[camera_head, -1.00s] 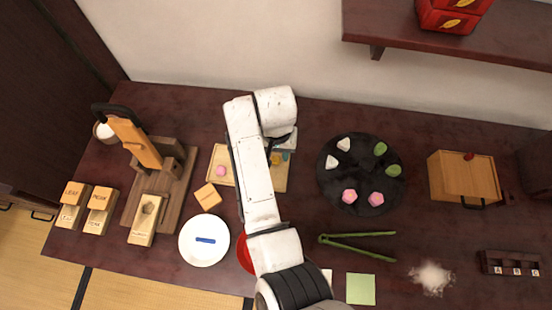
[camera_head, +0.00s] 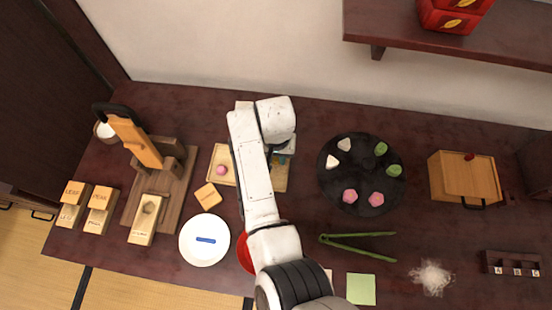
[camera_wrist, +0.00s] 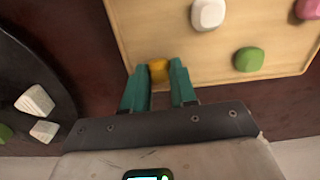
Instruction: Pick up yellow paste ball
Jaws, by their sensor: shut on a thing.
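The yellow paste ball (camera_wrist: 158,71) is between the teal fingertips of my gripper (camera_wrist: 159,78) in the wrist view. The gripper is shut on it, over the near edge of the light wooden tray (camera_wrist: 160,30). I cannot tell whether the ball is clear of the tray surface. In the head view my arm hides the ball and much of the tray (camera_head: 220,154); only part of the gripper (camera_head: 285,158) shows.
A white ball (camera_wrist: 208,14), a green ball (camera_wrist: 248,59) and a pink ball (camera_wrist: 306,9) lie on the tray. A dark round plate (camera_head: 335,195) with shaped sweets stands to the right. Green tongs (camera_head: 360,247) and a white plate (camera_head: 204,255) lie in front.

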